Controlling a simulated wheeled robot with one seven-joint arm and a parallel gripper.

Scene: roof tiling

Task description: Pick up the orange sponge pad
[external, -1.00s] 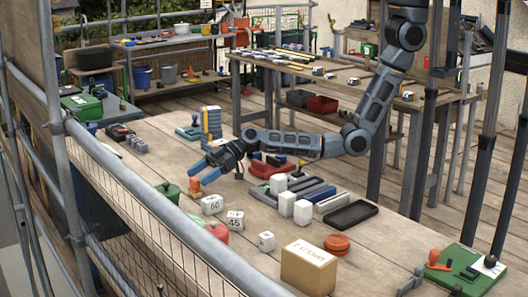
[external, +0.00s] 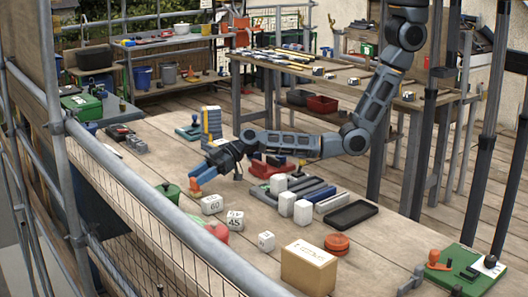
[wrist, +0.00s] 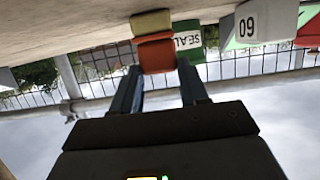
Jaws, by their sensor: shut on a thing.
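The orange sponge pad (external: 195,186) stands on the bench near the guard rail. In the wrist view it shows as an orange block (wrist: 156,56) between my fingertips, with an olive-yellow block (wrist: 150,23) against it. I cannot tell if the two are one piece. My gripper (external: 198,179) has its blue fingers at the orange pad, and it is shut on the pad. In the wrist view my gripper (wrist: 160,66) has one finger on each side of it. The pad's lower end seems to be at the bench top; I cannot see a gap.
A green lidded pot (external: 170,192) is close to the left of the pad. White blocks marked 60 (external: 212,205) and 45 (external: 235,220) and a red-green object (external: 216,228) stand to the right. A metal guard rail (external: 150,205) runs along the near edge.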

